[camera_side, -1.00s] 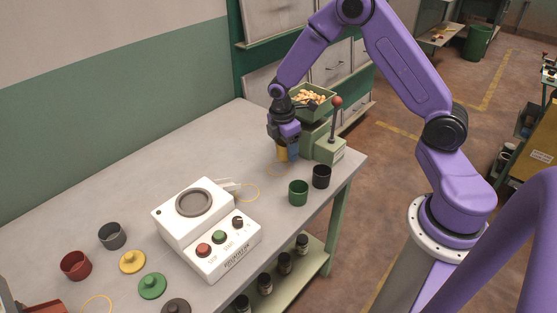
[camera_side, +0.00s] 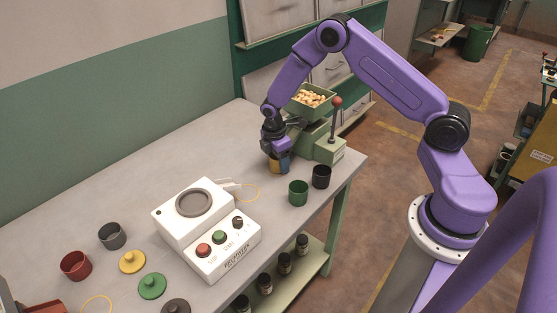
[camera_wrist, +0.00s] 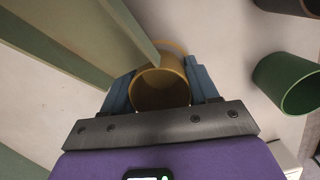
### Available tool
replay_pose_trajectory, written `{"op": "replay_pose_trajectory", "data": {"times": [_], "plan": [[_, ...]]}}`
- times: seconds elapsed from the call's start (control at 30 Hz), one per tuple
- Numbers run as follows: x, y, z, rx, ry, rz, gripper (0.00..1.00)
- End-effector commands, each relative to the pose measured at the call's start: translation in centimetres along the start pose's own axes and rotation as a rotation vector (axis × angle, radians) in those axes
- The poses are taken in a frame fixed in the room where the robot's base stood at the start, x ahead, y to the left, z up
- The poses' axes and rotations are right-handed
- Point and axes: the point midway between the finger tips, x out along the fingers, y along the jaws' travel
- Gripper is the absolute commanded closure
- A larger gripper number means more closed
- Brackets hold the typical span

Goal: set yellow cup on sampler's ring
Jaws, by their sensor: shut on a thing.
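The yellow cup (camera_wrist: 162,88) is between the two blue fingers of my gripper (camera_wrist: 163,85) in the wrist view, and its inside looks empty. In the side view my gripper (camera_side: 278,166) is shut on the yellow cup (camera_side: 275,167), low by the foot of the green hopper. I cannot tell whether the cup touches the table. The sampler, a white box (camera_side: 185,222) with a grey ring (camera_side: 194,202) on top, stands to the left and nearer the camera. Nothing sits on its ring.
The green hopper (camera_side: 325,140) holds nuts and has a red-knobbed lever. A green cup (camera_side: 298,192) and a black cup (camera_side: 321,176) stand right of my gripper. A red cup (camera_side: 76,265), a dark cup (camera_side: 112,236) and several lids lie at the left. The back table is clear.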

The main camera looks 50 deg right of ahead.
Motion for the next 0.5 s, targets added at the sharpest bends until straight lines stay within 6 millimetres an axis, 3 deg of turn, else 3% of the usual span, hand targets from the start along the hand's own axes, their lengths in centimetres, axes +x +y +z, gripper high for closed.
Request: {"op": "replay_pose_trajectory", "data": {"times": [0.13,0.17,0.23,0.5], "plan": [[0.29,-0.01,-0.07,-0.001,0.0,0.0,0.75],[0.33,-0.02,-0.08,-0.001,0.0,0.0,0.38],[0.29,-0.01,-0.07,-0.001,0.0,0.001,0.15],[0.27,-0.01,-0.05,-0.001,0.0,0.0,0.15]]}}
